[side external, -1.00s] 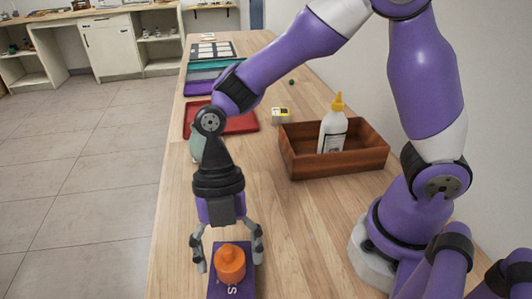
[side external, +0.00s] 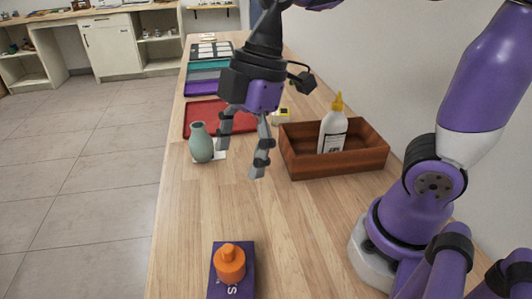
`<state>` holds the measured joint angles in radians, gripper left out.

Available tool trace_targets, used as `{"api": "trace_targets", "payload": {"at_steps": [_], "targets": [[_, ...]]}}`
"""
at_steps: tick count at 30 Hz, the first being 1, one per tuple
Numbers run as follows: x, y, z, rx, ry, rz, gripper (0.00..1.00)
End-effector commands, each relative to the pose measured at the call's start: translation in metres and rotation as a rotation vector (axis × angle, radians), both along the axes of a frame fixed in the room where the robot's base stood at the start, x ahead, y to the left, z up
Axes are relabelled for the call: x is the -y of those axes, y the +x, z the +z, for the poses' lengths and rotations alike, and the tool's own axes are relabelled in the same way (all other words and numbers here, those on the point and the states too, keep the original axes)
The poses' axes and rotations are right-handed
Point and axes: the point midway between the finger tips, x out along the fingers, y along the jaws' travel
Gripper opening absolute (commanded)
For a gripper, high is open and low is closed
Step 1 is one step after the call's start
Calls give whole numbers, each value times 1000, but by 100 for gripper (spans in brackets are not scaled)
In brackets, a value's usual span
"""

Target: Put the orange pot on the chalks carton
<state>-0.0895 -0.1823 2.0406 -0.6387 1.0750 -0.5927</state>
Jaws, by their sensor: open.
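The orange pot (side external: 230,264) stands upright on top of the purple chalks carton (side external: 219,291), near the front of the wooden table. The carton lies flat, with part of its white lettering showing and its near end cut off by the picture's edge. My gripper (side external: 241,158) is open and empty. It hangs in the air well above and behind the pot, its fingers pointing down, apart from the pot and carton.
A green vase (side external: 201,146) stands near the table's left edge, on a white sheet. A red tray (side external: 200,115) lies behind it. A wooden box (side external: 355,165) holding a white glue bottle (side external: 333,132) stands to the right. The table's middle is clear.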

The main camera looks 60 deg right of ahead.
Motion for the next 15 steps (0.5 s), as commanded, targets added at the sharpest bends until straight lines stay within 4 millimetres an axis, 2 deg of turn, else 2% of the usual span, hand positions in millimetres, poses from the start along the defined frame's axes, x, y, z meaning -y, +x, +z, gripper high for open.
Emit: {"api": "trace_targets", "payload": {"at_steps": [1,3,7,10,15], "targets": [[15,-5,3,26,4,-218,82],[39,-9,2,56,21,-532,82],[79,-21,-3,110,70,-984,82],[98,-27,-6,140,103,-1185,82],[108,-31,-8,154,119,-1283,82]]}}
